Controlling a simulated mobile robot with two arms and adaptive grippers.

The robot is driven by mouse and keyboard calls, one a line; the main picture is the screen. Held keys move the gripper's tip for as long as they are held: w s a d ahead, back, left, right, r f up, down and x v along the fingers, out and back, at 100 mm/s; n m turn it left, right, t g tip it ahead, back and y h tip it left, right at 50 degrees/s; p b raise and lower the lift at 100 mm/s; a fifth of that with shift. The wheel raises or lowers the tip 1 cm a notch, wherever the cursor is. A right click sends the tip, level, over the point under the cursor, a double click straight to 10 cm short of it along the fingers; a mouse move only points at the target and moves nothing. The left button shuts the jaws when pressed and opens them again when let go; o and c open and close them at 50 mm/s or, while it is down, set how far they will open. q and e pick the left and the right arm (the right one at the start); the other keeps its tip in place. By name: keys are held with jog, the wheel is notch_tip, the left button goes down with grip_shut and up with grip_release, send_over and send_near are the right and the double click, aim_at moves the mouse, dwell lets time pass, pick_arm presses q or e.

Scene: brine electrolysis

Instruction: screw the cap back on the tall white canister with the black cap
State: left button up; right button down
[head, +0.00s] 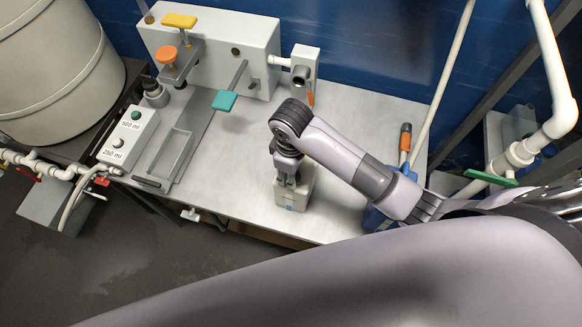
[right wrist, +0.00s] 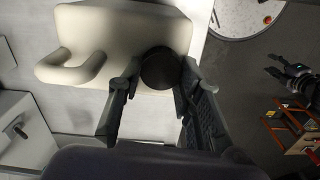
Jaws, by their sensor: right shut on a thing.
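The white canister (head: 296,195) stands upright near the front edge of the metal bench. In the right wrist view its cream-white body and looped handle (right wrist: 75,72) show from above. My right gripper (head: 287,178) points down over the canister's top. In the right wrist view my right gripper (right wrist: 158,75) is shut on the round black cap (right wrist: 160,68), with a finger on each side. The cap lies over one end of the canister; whether it sits on the neck cannot be told. My left gripper (right wrist: 272,63) shows small at the right, apart from the canister, its fingers spread and empty.
A filling stand (head: 215,45) with coloured handles is at the back left of the bench. A button box (head: 128,135) and a grey tray (head: 172,158) are at the left. A blue object (head: 376,216) stands right of the canister. The bench between stand and canister is clear.

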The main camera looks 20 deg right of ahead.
jog(key=c, duration=1.1)
grip_release()
jog(key=shift+o, duration=0.2)
notch_tip(320, 180, up, 5)
jog(key=p, duration=0.4)
jog(key=shift+f, duration=0.25)
